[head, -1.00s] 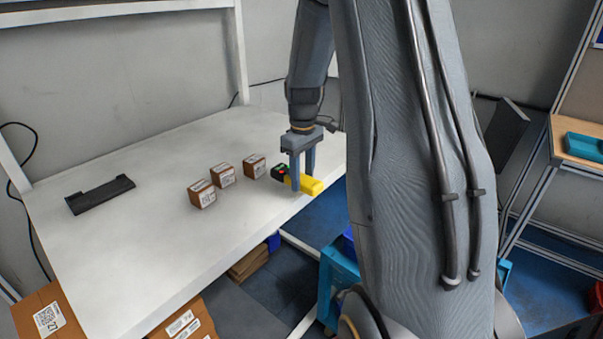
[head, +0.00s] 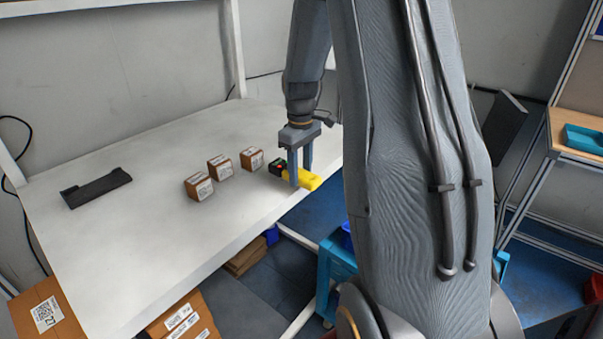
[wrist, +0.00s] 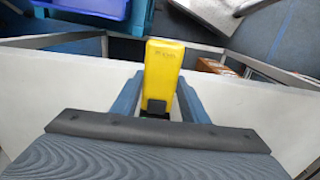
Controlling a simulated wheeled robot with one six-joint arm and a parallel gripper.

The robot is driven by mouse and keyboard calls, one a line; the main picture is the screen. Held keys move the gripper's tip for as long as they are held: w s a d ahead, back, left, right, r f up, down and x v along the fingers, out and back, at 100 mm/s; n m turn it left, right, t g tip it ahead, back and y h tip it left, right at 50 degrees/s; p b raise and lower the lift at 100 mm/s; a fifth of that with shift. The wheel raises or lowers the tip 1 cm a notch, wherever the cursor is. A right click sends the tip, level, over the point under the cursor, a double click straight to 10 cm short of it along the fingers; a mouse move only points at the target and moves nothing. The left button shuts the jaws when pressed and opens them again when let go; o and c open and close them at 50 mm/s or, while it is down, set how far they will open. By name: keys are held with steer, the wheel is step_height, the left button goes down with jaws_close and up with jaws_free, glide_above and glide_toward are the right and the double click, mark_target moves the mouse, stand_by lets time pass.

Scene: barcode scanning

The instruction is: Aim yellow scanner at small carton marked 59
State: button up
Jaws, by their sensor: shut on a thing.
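The yellow scanner (head: 308,181), with a black head, is at the right front edge of the white table. My gripper (head: 299,182) points down and is shut on the scanner, one finger on each side; the wrist view also shows the yellow scanner (wrist: 162,72) between the fingers (wrist: 158,97). Three small brown cartons with white labels stand in a slanting row to its left: a near one (head: 198,187), a middle one (head: 220,167) and a far one (head: 251,159). The numbers on their labels are too small to read, so I cannot tell which is 59.
A black stand (head: 97,189) lies on the left of the white table (head: 130,240). Larger cartons (head: 184,314) are below its front edge. A blue stool (head: 335,266) stands below on the right. The table between the stand and cartons is clear.

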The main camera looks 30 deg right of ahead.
mark_target(300, 173)
step_height(300, 173, up, 10)
steer(key=p, duration=0.7)
steer(key=shift+r, duration=0.2)
steer(key=shift+f, duration=0.1)
